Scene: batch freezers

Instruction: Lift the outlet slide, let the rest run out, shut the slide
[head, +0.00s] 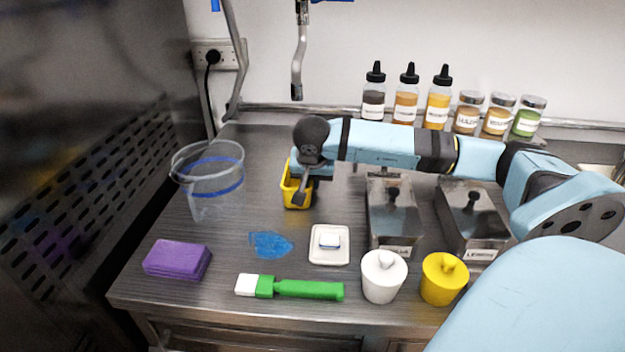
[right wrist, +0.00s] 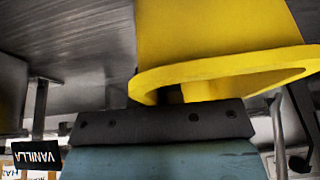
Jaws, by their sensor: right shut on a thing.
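My right gripper (head: 301,187) reaches in from the right over the back middle of the bench, its jaws partly hidden by its own wrist. It is shut on a small yellow tub (head: 290,196). In the right wrist view the yellow tub (right wrist: 215,35) fills the upper right, with a flared rim, close against the gripper's dark edge. The fingertips do not show there. A dark metal machine (head: 70,130) with a slotted panel stands at the left. I cannot make out an outlet slide or any flow. My left gripper is not in view.
A clear jug (head: 209,203) with blue bands stands beside the machine. Two steel tins (head: 393,215) (head: 472,222), white and yellow lidded pots, a purple sponge block (head: 178,260), a green-handled brush (head: 300,289), a blue spill (head: 270,244) and a white dish (head: 329,255) occupy the bench.

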